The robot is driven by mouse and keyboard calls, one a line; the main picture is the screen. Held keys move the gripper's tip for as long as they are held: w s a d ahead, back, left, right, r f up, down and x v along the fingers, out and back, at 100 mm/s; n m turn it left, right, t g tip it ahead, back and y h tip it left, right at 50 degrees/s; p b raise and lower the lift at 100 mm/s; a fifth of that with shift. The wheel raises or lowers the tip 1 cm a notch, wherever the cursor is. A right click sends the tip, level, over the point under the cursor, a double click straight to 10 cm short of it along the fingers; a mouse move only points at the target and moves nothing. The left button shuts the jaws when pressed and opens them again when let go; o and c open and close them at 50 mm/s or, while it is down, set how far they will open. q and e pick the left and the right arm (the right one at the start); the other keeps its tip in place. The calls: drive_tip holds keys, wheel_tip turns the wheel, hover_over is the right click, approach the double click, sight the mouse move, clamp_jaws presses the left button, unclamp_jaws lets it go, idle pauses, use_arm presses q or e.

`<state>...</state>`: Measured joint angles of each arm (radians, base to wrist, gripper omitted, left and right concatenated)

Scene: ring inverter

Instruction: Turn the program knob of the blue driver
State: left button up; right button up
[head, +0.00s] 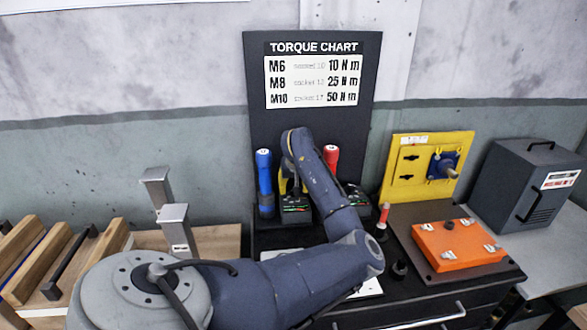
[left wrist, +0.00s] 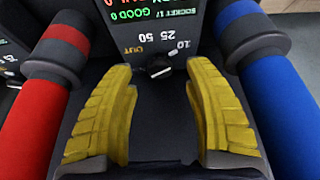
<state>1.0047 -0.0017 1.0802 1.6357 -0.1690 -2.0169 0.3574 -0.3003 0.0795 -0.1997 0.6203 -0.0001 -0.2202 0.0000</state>
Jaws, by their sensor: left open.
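The blue driver (head: 264,183) stands upright in its dock left of my left gripper in the head view. In the left wrist view the blue driver (left wrist: 278,95) is on the right. The small black program knob (left wrist: 160,71) shows on the dock panel (left wrist: 150,38) between the two drivers, among printed marks OUT, 50, 25 and 10. Its exact setting is too small to tell. My left gripper (left wrist: 161,80) is open, its yellow fingers on either side of the knob, apparently apart from it. In the head view my left gripper (head: 291,187) partly hides the panel. My right gripper is not in view.
A red driver (head: 331,158) stands right of my gripper, close by; it also shows in the left wrist view (left wrist: 45,100). A torque chart (head: 312,80) is behind. An orange box (head: 460,245), a yellow panel (head: 405,178) and a grey case (head: 520,180) are at right.

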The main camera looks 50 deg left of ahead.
use_arm(q)
drive_tip(key=shift+x, duration=1)
clamp_jaws()
drive_tip(key=shift+r, duration=0.1)
